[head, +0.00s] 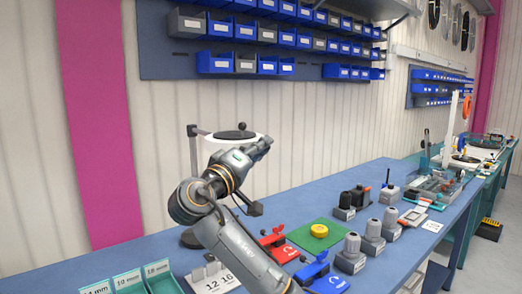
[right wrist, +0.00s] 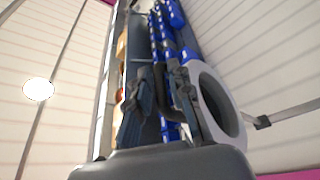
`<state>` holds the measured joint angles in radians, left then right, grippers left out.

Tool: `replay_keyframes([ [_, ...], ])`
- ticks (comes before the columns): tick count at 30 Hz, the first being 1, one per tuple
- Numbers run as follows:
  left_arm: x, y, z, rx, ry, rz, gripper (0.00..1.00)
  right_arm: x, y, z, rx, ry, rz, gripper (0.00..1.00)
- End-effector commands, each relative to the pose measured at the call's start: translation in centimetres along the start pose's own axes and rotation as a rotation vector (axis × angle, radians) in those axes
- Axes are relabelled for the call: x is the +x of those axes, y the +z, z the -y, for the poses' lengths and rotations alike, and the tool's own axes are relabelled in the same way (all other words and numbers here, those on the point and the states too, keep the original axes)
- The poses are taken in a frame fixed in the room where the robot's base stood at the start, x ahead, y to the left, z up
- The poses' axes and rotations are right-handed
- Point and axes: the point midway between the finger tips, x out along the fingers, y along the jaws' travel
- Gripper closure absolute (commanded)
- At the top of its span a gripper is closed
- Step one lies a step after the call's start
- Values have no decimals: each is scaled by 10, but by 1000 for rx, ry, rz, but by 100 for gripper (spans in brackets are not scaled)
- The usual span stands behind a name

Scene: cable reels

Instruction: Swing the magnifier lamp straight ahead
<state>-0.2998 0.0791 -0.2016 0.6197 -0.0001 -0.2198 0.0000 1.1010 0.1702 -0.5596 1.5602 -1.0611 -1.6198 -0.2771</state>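The magnifier lamp has a white ring head (head: 213,143) on a dark upright post (head: 194,165), with a round dark base at the back of the bench. My right gripper (head: 264,145) is at the right side of the lamp head and partly covers it in the head view. In the right wrist view, the grey-white ring (right wrist: 234,122) is beside the right-hand finger, and its bracket runs off to the right. The two fingers of my right gripper (right wrist: 162,95) are apart. Whether they touch the lamp is unclear. My left gripper is not in view.
The blue workbench (head: 300,205) runs along the wall. Red and blue fixtures, a green plate (head: 300,236), grey cable glands (head: 350,250) and labelled bins (head: 128,281) stand on it. Blue wall bins (head: 215,62) hang above.

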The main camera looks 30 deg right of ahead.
Motion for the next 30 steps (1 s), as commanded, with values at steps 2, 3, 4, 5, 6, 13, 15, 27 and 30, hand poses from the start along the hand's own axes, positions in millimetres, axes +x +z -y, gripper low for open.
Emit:
replay_keyframes([
  [2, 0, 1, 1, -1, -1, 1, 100, 0, 0, 0, 0, 0, 0, 80],
  [3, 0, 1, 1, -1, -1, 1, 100, 0, 0, 0, 0, -1, 0, 80],
  [4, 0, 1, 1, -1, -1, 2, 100, 0, 0, 0, -1, -1, 0, 80],
  [5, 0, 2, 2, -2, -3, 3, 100, 0, 0, 0, -1, -1, 0, 80],
  [6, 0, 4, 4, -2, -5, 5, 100, -1, 0, 1, -1, -1, 0, 80],
  [13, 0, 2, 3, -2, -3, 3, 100, -26, -1, 2, 0, -4, -3, 80],
  [15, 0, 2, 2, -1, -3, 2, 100, -41, -1, 2, 0, -5, -3, 80],
  [27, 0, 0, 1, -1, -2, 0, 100, -112, -1, 2, 0, -3, -2, 80],
  [30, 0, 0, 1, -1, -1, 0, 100, -118, 0, 1, 0, -1, 0, 80],
])
